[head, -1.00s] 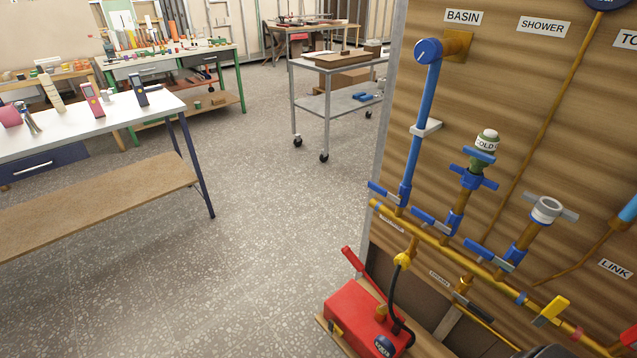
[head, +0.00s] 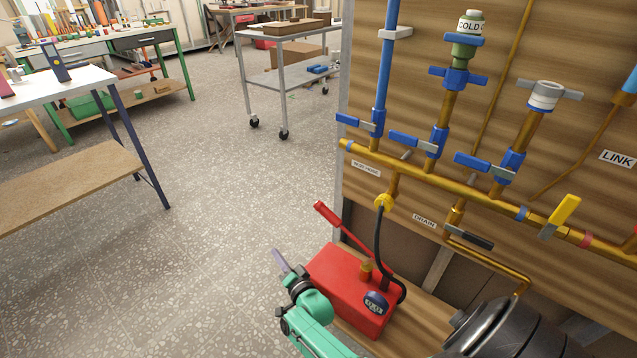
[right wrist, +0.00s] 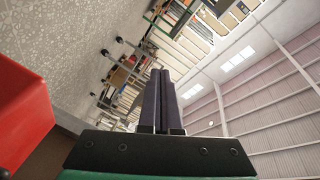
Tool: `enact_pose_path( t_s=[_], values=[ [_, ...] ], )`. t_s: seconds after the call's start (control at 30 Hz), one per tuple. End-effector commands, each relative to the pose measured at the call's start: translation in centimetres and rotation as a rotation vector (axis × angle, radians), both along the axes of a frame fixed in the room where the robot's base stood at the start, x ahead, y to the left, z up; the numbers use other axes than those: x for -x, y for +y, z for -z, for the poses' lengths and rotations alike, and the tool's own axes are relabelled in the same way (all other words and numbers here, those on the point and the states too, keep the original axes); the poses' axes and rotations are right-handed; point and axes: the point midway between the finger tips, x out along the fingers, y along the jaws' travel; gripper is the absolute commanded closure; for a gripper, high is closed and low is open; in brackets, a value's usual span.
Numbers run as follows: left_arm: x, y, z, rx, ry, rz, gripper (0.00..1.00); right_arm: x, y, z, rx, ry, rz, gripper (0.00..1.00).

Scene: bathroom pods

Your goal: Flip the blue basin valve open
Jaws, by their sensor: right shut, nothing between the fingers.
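The blue basin valve (head: 361,123) sits at the foot of the blue vertical pipe (head: 387,70), at the left end of the brass manifold (head: 420,172). Its lever handle points left, across the line of the pipe. My right gripper (head: 276,257) is low in the head view, left of the red pump box. It is well below and left of the valve and apart from it. Its dark fingers (right wrist: 160,75) are closed together and empty in the right wrist view, where the valve does not show. My left gripper is not in view.
Two similar blue-handled valves (head: 424,141) (head: 490,162) stand to the right on the manifold. A red pump box (head: 340,285) with a raised red lever (head: 340,228) and black hose stands below. A grey cart (head: 285,75) and white-topped bench (head: 60,85) are left; the floor between is clear.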

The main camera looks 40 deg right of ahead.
Motion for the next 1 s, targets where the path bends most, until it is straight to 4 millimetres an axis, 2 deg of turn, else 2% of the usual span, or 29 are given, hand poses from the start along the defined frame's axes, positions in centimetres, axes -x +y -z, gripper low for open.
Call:
enact_pose_path(
  t_s=[0.03, 0.1, 0.17, 0.2, 0.3, 0.4, 0.47, 0.8, 1.0],
  values=[
    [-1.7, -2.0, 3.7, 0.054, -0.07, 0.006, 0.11, -3.3, -1.3, -1.9, -0.186, -0.244, 0.078, 1.0],
    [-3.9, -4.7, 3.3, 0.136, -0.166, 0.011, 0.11, -4.8, -4.1, -8.9, -0.474, -0.601, 0.148, 1.0],
    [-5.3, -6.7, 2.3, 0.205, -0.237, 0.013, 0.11, -3.8, -6.7, -13.9, -0.698, -0.888, 0.165, 1.0],
    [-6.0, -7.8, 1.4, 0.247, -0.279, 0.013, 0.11, -2.4, -8.3, -16.4, -0.828, -1.061, 0.158, 1.0],
    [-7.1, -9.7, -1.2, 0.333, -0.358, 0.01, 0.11, 1.3, -11.3, -20.2, -1.063, -1.392, 0.114, 1.0],
    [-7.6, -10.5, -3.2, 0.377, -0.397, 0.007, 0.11, 3.6, -12.7, -22.0, -1.175, -1.561, 0.073, 1.0],
    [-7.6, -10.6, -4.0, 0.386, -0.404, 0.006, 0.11, 4.1, -13.0, -22.6, -1.198, -1.597, 0.064, 1.0],
    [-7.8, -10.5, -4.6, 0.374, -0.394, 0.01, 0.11, 4.0, -13.0, -23.2, -1.197, -1.593, 0.062, 1.0],
    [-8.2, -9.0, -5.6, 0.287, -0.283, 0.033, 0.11, 4.1, -13.3, -24.5, -1.195, -1.59, 0.062, 1.0]
  ],
)
